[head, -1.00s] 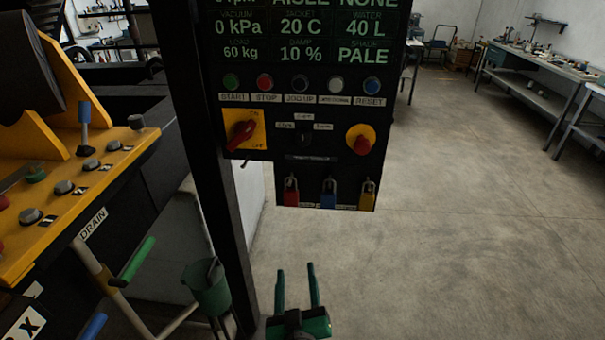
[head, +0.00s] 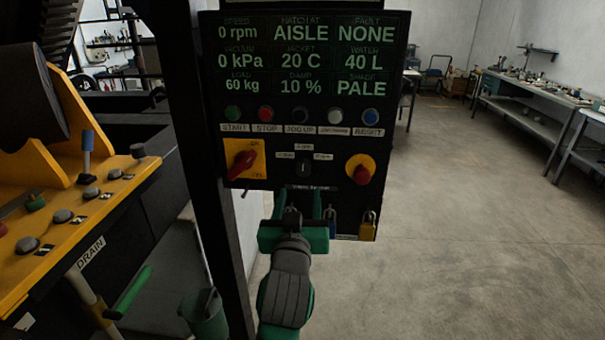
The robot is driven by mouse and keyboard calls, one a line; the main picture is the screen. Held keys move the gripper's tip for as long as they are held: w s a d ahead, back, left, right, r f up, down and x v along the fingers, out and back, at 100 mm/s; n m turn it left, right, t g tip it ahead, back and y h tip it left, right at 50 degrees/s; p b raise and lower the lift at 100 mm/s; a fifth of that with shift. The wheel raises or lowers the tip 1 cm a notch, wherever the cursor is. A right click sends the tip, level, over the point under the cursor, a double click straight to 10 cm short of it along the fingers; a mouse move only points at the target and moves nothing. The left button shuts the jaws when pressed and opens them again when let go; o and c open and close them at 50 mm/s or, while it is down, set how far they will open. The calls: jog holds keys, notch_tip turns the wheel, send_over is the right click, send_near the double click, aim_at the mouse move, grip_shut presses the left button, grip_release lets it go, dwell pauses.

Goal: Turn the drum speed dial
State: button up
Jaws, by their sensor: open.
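The black control panel (head: 212,150) fills the upper middle of the head view. A small black dial (head: 303,168) sits low on it, ringed by small white labels too small to read surely. I take it for the drum speed dial; its pointer looks roughly upright. The display above reads 0 rpm for speed. My gripper (head: 297,192) is green, open and empty. Its two fingers point up at the panel, just below the dial in the picture. Whether they touch the panel cannot be told. The gripper hides part of the panel's lower edge.
A red rotary switch (head: 243,163) on a yellow plate is left of the dial, and a red knob (head: 361,170) is right. Push buttons (head: 300,115) run above. A yellow padlock (head: 368,228) hangs below. A yellow console (head: 75,215) stands left. Floor at right is clear.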

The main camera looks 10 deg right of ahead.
aim_at(303, 171)
jog(key=x, duration=1.1)
jog(key=shift+r, duration=0.2)
jog(key=shift+c, duration=0.4)
jog(key=c, duration=1)
